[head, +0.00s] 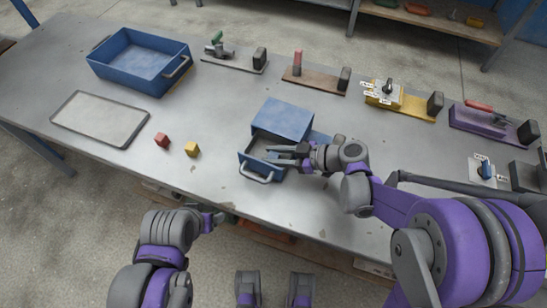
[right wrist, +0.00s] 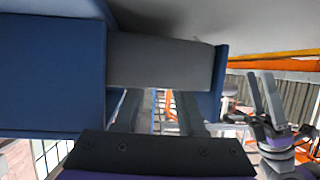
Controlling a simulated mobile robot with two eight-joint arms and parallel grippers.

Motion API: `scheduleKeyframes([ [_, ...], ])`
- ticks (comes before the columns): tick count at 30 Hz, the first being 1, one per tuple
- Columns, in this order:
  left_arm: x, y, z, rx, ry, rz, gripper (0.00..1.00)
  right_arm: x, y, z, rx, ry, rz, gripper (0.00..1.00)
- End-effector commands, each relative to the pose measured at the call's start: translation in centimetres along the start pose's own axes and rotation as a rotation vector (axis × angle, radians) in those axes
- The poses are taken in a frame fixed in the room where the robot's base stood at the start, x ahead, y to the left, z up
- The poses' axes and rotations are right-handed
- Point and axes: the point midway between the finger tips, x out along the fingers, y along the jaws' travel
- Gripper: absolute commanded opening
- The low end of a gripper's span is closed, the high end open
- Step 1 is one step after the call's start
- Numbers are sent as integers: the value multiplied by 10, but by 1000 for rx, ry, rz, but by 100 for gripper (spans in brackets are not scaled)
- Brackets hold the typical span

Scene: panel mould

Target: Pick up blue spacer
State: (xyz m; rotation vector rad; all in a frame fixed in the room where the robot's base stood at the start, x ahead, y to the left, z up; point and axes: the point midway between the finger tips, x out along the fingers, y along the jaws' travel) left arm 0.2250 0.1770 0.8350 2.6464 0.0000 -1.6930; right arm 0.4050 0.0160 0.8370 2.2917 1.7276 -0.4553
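I cannot make out a blue spacer in either view. A blue box (head: 283,118) stands on the table with its drawer (head: 259,169) pulled out toward me. My right gripper (head: 277,155) is at the open drawer, with its fingers over it and hiding part of the inside. In the right wrist view its two fingers (right wrist: 157,112) are apart, with a gap and nothing seen between them. The drawer's blue and grey walls fill the upper part of that view. My left gripper (head: 220,216) is low by the table's front edge; its fingers look apart in the right wrist view (right wrist: 262,97).
A red block (head: 162,140) and a yellow block (head: 192,149) lie left of the drawer. A grey tray (head: 100,117) and a blue bin (head: 138,62) are farther left. Several clamp fixtures line the table's back edge, including a yellow one (head: 415,107). The front left table is clear.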

Motion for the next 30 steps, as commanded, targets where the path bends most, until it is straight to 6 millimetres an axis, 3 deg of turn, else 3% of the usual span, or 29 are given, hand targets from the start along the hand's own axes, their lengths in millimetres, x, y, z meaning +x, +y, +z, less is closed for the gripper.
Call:
scheduleKeyframes([
  [1,0,0,0,0,0,0,77,0,0,0,0,0,0,27],
  [6,0,0,0,0,0,0,77,0,0,0,0,0,0,0],
  [17,-1,0,-1,0,0,0,77,-2,0,-4,0,0,0,0],
  [30,-16,0,-9,0,6,0,77,-33,0,-78,0,0,0,0],
])
